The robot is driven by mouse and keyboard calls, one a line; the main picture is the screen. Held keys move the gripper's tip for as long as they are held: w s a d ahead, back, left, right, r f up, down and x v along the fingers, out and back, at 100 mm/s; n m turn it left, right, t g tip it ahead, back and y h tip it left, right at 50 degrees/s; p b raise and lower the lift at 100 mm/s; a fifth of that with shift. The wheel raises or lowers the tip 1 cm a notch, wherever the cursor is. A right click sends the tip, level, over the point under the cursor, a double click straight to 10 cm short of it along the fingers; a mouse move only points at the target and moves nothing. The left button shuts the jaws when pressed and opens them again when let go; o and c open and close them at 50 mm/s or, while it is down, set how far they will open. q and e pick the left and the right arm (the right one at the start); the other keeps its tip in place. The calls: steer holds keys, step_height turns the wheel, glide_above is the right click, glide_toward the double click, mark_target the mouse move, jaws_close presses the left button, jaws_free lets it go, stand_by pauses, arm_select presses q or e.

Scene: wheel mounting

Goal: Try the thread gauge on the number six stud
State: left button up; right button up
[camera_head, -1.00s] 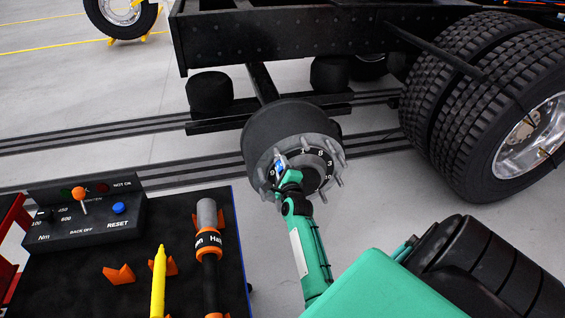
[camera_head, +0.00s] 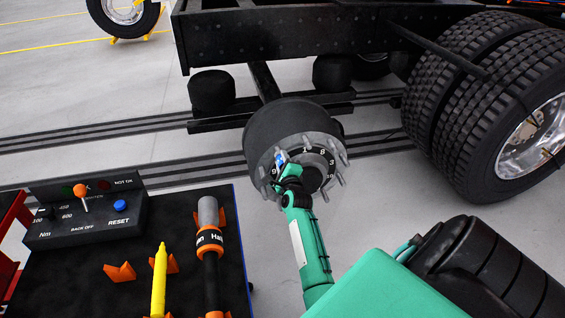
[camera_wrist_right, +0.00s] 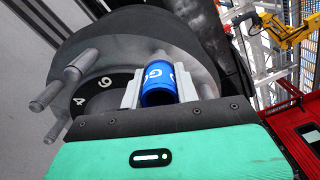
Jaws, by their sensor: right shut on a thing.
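The thread gauge (camera_wrist_right: 158,84) is a blue cylinder with white lettering starting with G. In the right wrist view it sits between the jaws of my right gripper (camera_wrist_right: 160,92). In the head view my right gripper (camera_head: 283,170) is at the left side of the wheel hub (camera_head: 318,165), with the blue gauge (camera_head: 280,159) at its tip, close to the studs. Bare studs (camera_wrist_right: 78,65) and digits, one like a 6 or 9 and one 4, show left of the gauge. Whether the gauge is on a stud is hidden. My left gripper is out of view.
A black tool table holds a control box (camera_head: 85,212), a yellow marker-like tool (camera_head: 159,280) and a grey-and-black tool (camera_head: 209,245). Dual tyres (camera_head: 480,100) stand right of the hub. The truck frame (camera_head: 280,38) runs above.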

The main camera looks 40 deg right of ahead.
steer(key=shift+s+a, duration=0.1)
stand_by(0.3)
steer(key=shift+p+v, duration=0.8)
steer(key=shift+v, duration=0.45)
steer(key=p+v, duration=0.2)
steer(key=v, duration=0.3)
steer(key=shift+s+a+r, duration=0.1)
steer(key=shift+s+a, duration=0.1)
steer(key=shift+s, duration=0.15)
